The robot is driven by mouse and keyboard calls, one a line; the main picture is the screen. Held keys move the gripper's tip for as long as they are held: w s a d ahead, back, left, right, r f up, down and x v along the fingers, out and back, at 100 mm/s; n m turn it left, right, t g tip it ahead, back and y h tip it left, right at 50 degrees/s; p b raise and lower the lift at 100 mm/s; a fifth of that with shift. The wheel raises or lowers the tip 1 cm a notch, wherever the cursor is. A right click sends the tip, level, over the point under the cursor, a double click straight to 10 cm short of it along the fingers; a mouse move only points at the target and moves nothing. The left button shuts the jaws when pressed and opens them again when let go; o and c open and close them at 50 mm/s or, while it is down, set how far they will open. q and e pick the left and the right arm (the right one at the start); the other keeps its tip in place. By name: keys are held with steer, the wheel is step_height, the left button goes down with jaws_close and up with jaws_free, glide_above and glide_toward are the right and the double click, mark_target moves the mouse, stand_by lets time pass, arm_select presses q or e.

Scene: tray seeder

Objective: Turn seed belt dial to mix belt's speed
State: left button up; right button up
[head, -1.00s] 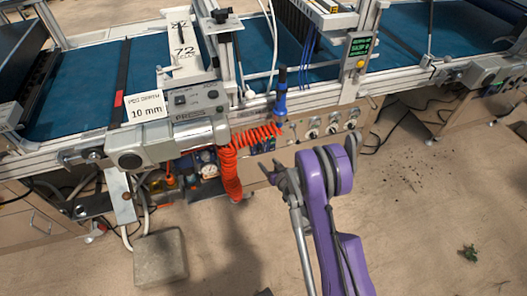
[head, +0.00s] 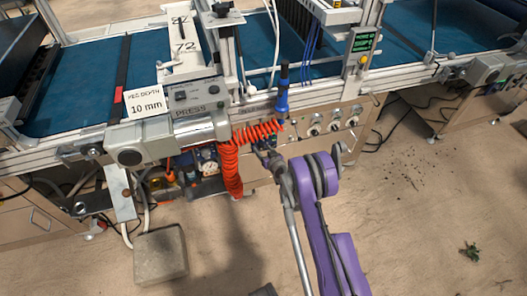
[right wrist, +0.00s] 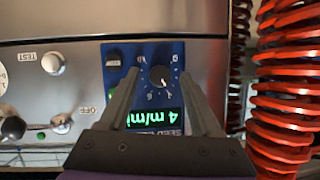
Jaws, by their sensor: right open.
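The seed belt dial (right wrist: 160,77) is a round black knob on a blue panel (right wrist: 115,85) in the right wrist view. A lit green display (right wrist: 155,118) below it appears upside down and reads "4 m/mi", its end hidden by a finger; part of the word "SEED" shows under it. My right gripper (right wrist: 160,76) is open, one finger either side of the dial in the picture; I cannot tell whether the tips touch it. In the head view my right gripper (head: 264,153) is at the machine's front, below the orange coiled hose. My left gripper is out of view.
The orange hose (right wrist: 285,85) hangs close on the right in the wrist view. A TEST button (right wrist: 52,63) and a switch marked OFF (right wrist: 62,123) are to the left. Several knobs (head: 315,130) and a green-lit screen (head: 363,43) are on the machine. Floor in front is mostly clear.

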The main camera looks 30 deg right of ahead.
jaws_close()
stand_by(0.3)
